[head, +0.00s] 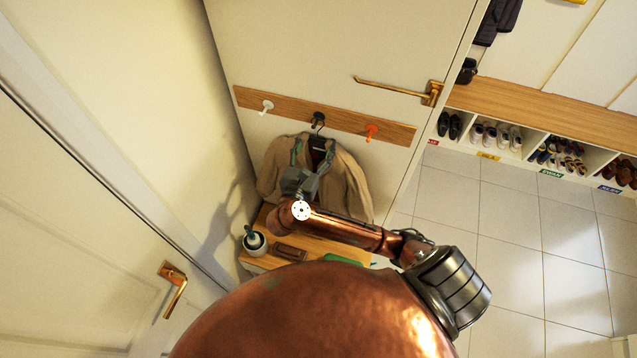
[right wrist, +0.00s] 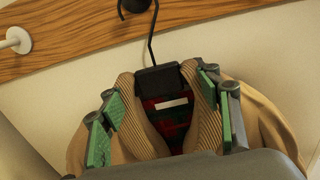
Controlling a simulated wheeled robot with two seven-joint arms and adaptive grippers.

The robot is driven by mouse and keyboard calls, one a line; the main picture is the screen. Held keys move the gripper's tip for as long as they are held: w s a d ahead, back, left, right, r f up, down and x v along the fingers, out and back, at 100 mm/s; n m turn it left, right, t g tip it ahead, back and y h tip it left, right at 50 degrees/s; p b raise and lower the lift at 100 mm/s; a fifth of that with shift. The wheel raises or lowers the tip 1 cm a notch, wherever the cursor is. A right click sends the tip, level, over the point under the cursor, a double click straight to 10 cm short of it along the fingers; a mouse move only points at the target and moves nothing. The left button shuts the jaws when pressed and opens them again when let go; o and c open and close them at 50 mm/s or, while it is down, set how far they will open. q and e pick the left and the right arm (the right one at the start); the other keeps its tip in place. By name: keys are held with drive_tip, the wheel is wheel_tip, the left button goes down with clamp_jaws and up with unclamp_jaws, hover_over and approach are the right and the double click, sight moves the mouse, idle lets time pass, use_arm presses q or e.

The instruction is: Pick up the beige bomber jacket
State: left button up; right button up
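The beige bomber jacket (head: 345,182) hangs on a black hanger (head: 318,142) from the black peg (head: 318,118) of a wooden rail on the white panel. My right gripper (head: 312,158) is at the jacket's collar, with its fingers spread. In the right wrist view, the open right gripper (right wrist: 160,105) has one green-padded finger on each side of the ribbed collar of the jacket (right wrist: 143,138). The dark hanger neck and a red and dark lining show between the fingers. I cannot tell whether the pads touch the cloth. My left gripper is not in view.
The wooden rail (head: 350,121) also has a white peg (head: 267,107) and an orange peg (head: 371,132). A door stands close on the left. Shoe cubbies (head: 537,147) and open tiled floor lie right.

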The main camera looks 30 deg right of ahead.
clamp_jaws()
idle(0.6)
